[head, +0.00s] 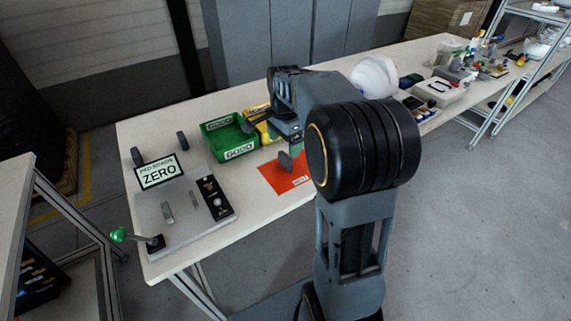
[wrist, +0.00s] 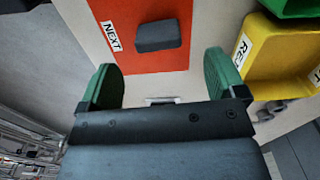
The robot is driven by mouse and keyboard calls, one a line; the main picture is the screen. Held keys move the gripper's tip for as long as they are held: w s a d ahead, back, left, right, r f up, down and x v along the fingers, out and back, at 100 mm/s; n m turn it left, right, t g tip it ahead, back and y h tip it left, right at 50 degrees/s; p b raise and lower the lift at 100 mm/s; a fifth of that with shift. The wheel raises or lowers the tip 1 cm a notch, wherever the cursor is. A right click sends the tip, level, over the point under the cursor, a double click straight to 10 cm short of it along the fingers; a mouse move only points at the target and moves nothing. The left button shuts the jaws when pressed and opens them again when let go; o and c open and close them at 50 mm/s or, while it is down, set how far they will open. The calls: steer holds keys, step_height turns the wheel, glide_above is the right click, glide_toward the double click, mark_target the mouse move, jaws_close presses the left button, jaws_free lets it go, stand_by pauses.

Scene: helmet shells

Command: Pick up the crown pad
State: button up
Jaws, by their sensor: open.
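The crown pad, a small dark grey block, lies on the red mat, and in the wrist view (wrist: 158,36) it is just beyond my fingertips, roughly centred between them. In the head view a dark rounded shape that looks like the pad (head: 286,161) shows on the red mat (head: 272,178), below my gripper. My gripper (wrist: 160,66) is open, with green finger faces apart and nothing between them. In the head view my gripper (head: 290,146) is above the mat, partly hidden by my arm.
Beside the mat are a green bin (head: 229,154) and a yellow bin (wrist: 258,62). A grey fixture board (head: 180,230) with a "ZERO" sign (head: 159,172) and green-knobbed lever (head: 118,235) stands left. A white helmet shell (head: 374,75) and clutter lie further right.

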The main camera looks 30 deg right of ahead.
mark_target(285, 155)
steer(key=shift+s+f+b, duration=0.15)
steer(key=shift+f+b, duration=0.6)
steer(key=shift+f, duration=3)
steer(key=shift+c, duration=0.4)
steer(key=c, duration=0.9)
